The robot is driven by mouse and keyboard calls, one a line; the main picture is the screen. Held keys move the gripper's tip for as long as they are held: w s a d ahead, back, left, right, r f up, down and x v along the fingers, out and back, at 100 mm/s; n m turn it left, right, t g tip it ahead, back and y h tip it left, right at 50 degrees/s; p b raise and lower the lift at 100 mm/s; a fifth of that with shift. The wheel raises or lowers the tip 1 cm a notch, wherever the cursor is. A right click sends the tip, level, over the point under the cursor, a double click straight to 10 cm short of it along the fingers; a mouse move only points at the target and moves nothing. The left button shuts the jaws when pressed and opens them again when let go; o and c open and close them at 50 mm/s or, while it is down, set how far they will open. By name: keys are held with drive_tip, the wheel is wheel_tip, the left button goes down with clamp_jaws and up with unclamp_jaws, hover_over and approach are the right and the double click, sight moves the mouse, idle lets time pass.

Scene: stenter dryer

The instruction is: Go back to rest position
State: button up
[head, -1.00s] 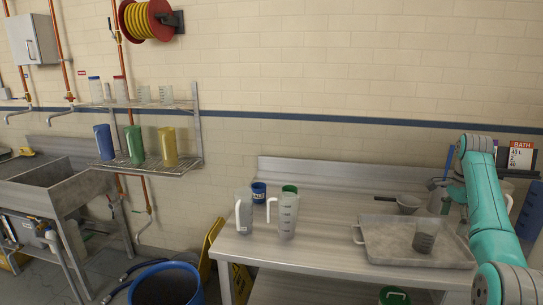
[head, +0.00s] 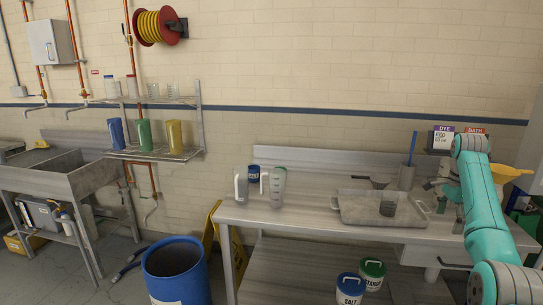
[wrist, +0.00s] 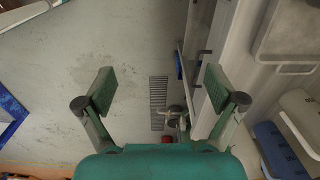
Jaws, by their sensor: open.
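My gripper (wrist: 158,90) is open in the wrist view, with its two green finger pads wide apart and nothing between them. It points down over bare grey floor beside the edge of a bench.
The steel bench (head: 300,222) holds a tray (head: 352,218) with a beaker (head: 388,204) in it, and clear jugs (head: 277,187). A blue barrel (head: 178,288) stands on the floor left of it. A drain grate (wrist: 158,103) lies in the floor.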

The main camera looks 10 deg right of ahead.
drive_tip(key=a+f+n+t+h, duration=0.15)
drive_tip(key=a+f, duration=0.35)
drive_tip(key=f, duration=1)
drive_tip(key=a+f+n+t, duration=0.25)
drive_tip(key=a+f, duration=0.35)
drive_tip(key=f, duration=1)
drive_tip(key=s+a+f+n+t, duration=0.3)
drive_tip(key=s+a+f+n, duration=0.3)
drive_tip(key=s+a+f, duration=0.95)
drive_tip(key=s+a+r+n+t, duration=0.1)
drive_tip(key=s+a+n, duration=0.15)
drive_tip(key=s, duration=0.65)
drive_tip(key=s+a+r+n+t, duration=0.15)
drive_tip(key=s+a, duration=0.25)
drive_tip(key=s, duration=0.5)
drive_tip(key=s+a+r+n+t, duration=0.15)
drive_tip(key=s+a, duration=0.25)
drive_tip(key=s, duration=0.4)
drive_tip(key=s+a+r+n+t, duration=0.1)
drive_tip(key=s+r+n+t, duration=0.1)
drive_tip(key=s+r, duration=0.6)
drive_tip(key=s+a+r+n+t+y, duration=0.1)
drive_tip(key=s+a+r+n, duration=0.1)
drive_tip(key=s+r, duration=0.6)
wheel_tip(320, 180, up, 7)
drive_tip(key=shift+s+f+n+t, duration=0.1)
drive_tip(key=shift+s+n+t, duration=0.3)
drive_tip(key=shift+n, duration=0.15)
drive_tip(key=shift+a+y, duration=0.1)
drive_tip(key=shift+y, duration=0.15)
